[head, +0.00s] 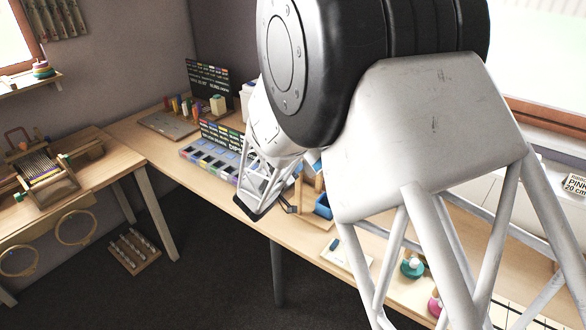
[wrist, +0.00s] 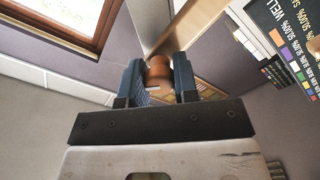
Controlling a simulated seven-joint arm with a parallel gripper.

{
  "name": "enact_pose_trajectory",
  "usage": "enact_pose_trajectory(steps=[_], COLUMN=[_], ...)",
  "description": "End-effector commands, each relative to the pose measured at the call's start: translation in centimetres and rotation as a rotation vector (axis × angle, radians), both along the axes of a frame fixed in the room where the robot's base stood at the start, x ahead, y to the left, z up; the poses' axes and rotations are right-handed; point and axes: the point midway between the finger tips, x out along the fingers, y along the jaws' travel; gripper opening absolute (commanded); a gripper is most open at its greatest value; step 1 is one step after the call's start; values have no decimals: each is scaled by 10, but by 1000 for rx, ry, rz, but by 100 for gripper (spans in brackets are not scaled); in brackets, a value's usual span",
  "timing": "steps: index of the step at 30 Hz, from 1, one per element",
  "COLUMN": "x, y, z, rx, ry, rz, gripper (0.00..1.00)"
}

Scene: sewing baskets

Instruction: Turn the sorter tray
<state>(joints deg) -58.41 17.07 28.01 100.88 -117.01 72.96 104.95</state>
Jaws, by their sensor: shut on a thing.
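A long tray with dark compartments (head: 208,162) and a colour-labelled sign behind it lies on the bench in the head view. A wooden stand (head: 308,200) with a blue bin (head: 322,206) is to its right, partly behind my arm. I cannot tell for certain which of these is the sorter tray. In the wrist view my gripper (wrist: 159,82) is shut on a brown, rounded wooden piece (wrist: 158,66), like a knob, between its two dark blue fingers. What this piece belongs to is unclear. In the head view my arm hides the fingertips.
A grey board with colourful pegs (head: 170,122) stands at the back of the bench. A small pale tray (head: 346,253) and a teal-based item (head: 412,267) lie near the front edge. A second table (head: 100,165) with a loom is at left. My arm covers much of the right side.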

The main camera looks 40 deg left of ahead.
Motion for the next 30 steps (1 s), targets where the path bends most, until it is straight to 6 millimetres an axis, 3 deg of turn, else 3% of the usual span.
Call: enact_pose_trajectory(steps=[10, 11, 15, 30], x=[-1, -1, 0, -9], y=[1, 1, 0, 0], z=[0, 0, 0, 0], rx=[4, 3, 3, 2], ry=[0, 0, -1, 1], rz=[1, 1, 1, 1], gripper=[0, 31, 53, 53])
